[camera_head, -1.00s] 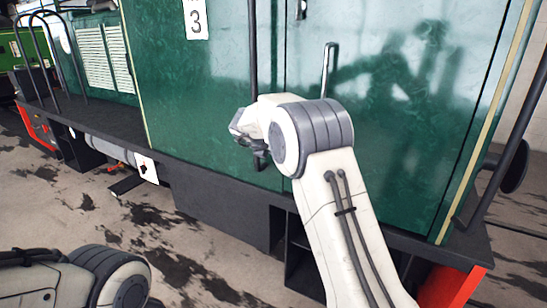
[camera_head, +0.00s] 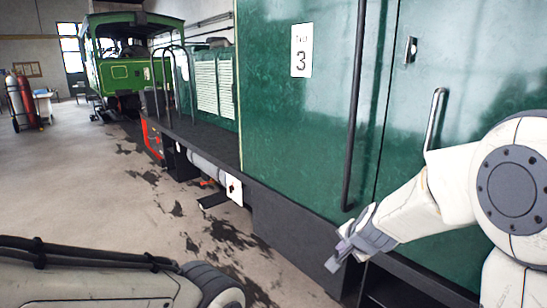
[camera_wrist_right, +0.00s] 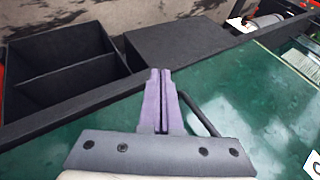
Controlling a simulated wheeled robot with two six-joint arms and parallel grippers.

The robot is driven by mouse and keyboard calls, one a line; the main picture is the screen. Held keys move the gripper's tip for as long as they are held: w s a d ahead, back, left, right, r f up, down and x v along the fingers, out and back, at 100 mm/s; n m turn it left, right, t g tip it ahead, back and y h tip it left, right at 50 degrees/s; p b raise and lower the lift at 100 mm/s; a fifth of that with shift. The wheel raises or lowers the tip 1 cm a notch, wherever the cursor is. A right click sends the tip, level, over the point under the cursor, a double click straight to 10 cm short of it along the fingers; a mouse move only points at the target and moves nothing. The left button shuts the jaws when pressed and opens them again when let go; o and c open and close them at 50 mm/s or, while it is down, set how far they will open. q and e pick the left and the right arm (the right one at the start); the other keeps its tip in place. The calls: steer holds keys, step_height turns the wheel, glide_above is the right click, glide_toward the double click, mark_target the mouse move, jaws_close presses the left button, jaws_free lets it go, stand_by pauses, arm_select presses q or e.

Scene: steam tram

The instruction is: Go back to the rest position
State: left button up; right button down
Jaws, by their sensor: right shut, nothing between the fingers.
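My right gripper (camera_head: 345,254) is shut and empty in front of the green locomotive cab wall (camera_head: 290,130). It is beside the lower end of a dark vertical handrail (camera_head: 355,110) and above the dark running board edge; contact cannot be told. In the right wrist view the two purple fingers (camera_wrist_right: 157,82) lie together with nothing between them, over the green wall and dark step boxes. A part of my left arm crosses the lower left of the head view; its gripper is outside the picture.
A metal door handle (camera_head: 435,118) stands out near my right arm. A white plate with a 3 (camera_head: 302,50) is on the cab. Black curved rails (camera_head: 170,85) and another green vehicle (camera_head: 125,70) are further back. A red cylinder (camera_head: 28,103) stands far left. The left floor is largely clear.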

steer(key=s+f+n+g, duration=0.35)
steer(key=s+n, duration=0.25)
steer(key=s, duration=0.4)
steer(key=s+f+n+g, duration=0.2)
steer(key=s+f+n, duration=0.3)
steer(key=s, duration=0.4)
steer(key=s+a+r+n+g, duration=0.1)
steer(key=s+a+r+n, duration=0.2)
steer(key=s+a, duration=0.3)
steer(key=s+a+r+n+g, duration=0.1)
steer(key=s+a+r+n, duration=0.3)
steer(key=s+a, duration=0.2)
steer(key=shift+s+a+n+g+y, duration=0.2)
steer(key=shift+s+n+g+y, duration=0.15)
steer(key=shift+s, duration=0.3)
